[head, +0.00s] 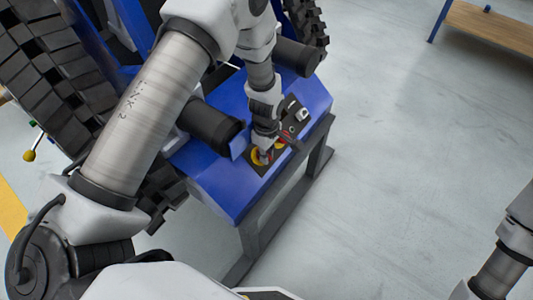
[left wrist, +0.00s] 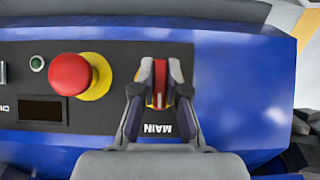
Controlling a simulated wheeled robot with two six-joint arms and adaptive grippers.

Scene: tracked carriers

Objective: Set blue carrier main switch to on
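The main switch (left wrist: 160,83) has a red handle on a yellow base, above an upside-down MAIN label, in the left wrist view. The handle stands upright in that view. My left gripper (left wrist: 161,76) has one finger on each side of the red handle and looks shut on it. In the head view my left gripper (head: 265,150) reaches down to the panel on the blue carrier (head: 222,188), and the yellow of the switch (head: 257,157) shows beside the fingers. The fingers hide most of the switch there. My right gripper is outside the views.
A red emergency button (left wrist: 71,74) on a yellow ring sits left of the switch in the left wrist view, with a green lamp (left wrist: 37,63) and a dark display (left wrist: 41,109). A wooden-topped table (head: 490,25) stands at the upper right. The floor right of the carrier is clear.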

